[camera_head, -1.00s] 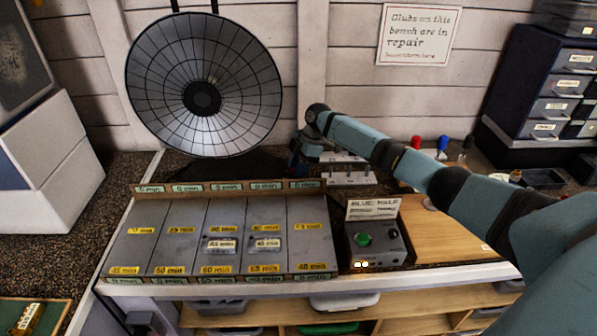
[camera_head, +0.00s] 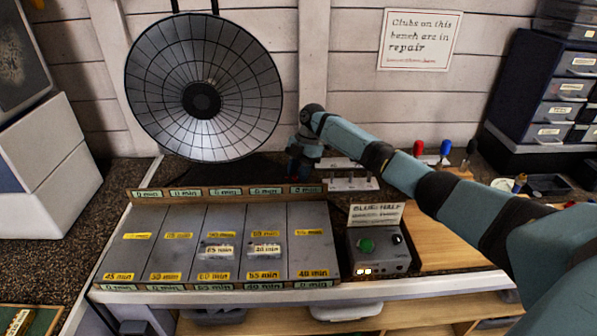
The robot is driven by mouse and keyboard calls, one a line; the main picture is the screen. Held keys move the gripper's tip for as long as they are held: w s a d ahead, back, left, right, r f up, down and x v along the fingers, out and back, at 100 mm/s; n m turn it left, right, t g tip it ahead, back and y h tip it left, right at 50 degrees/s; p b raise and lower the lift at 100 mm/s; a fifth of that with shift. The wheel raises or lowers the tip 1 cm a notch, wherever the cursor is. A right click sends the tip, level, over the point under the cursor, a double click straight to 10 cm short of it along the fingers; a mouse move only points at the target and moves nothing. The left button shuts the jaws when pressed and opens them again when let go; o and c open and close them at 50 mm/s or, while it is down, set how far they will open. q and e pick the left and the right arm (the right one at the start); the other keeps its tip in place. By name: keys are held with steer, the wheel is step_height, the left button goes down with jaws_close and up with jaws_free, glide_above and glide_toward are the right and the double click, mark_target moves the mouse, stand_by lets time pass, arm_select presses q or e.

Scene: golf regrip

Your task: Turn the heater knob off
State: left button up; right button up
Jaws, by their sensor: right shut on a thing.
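The heater, a round dish with a dark wire grid (camera_head: 204,88), stands at the back left of the bench on a dark base (camera_head: 215,172). My right gripper (camera_head: 297,172) points down at the right end of that base. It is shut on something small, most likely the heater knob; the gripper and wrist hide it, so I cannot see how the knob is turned. My left gripper is not in view.
A grey panel with yellow minute labels (camera_head: 130,255) lies in front of the heater. A control box (camera_head: 385,262) with a green button and black knob stands to its right. A drawer cabinet (camera_head: 520,90) is at the back right. My right arm crosses above the wooden board (camera_head: 440,255).

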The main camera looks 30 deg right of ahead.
steer(key=o, duration=0.9)
steer(key=b+v, duration=0.1)
steer(key=v, duration=1.3)
steer(key=shift+f, duration=0.1)
